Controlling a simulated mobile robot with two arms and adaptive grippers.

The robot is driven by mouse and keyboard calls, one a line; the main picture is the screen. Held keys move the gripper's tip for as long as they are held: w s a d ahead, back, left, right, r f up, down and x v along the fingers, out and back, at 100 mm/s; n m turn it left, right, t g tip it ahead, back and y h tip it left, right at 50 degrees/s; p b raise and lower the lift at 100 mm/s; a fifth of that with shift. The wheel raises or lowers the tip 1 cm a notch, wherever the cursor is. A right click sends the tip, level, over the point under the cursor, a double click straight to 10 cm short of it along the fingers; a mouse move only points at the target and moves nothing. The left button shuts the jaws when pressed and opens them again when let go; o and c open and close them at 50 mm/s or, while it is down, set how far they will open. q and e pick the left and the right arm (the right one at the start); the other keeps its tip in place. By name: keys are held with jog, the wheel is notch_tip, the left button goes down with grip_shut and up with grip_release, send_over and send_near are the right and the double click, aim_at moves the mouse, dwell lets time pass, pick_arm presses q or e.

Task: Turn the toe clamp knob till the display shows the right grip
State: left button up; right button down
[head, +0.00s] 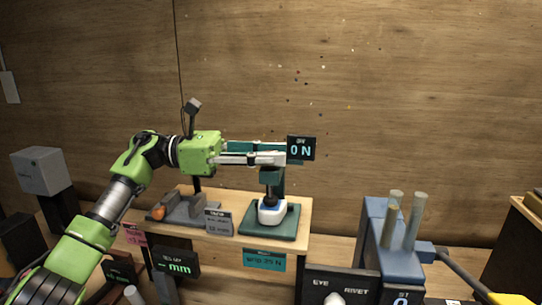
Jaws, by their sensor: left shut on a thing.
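The toe clamp (280,186) is a teal stand on a wooden bench, with a white and dark-blue shoe toe (271,212) under its head. Its black display (301,148) reads 0 N. A teal sign (264,260) on the bench front appears to read grip 25 N. My left gripper (285,157) reaches in from the left at the top of the clamp, its fingers shut around the knob there. The knob itself is hidden by the fingers and the display. My right gripper is not in view.
A grey fixture (185,210) with an orange part stands on the bench left of the clamp. A black display (176,263) reads – mm. A blue machine (392,240) with upright clear tubes stands at the right. A plain wooden wall is behind.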

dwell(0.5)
pick_arm(q)
jog(key=o, duration=1.1)
jog(key=a, duration=0.8)
jog(key=w+a, duration=0.1)
jog(key=a, duration=0.3)
jog(key=shift+w, duration=0.1)
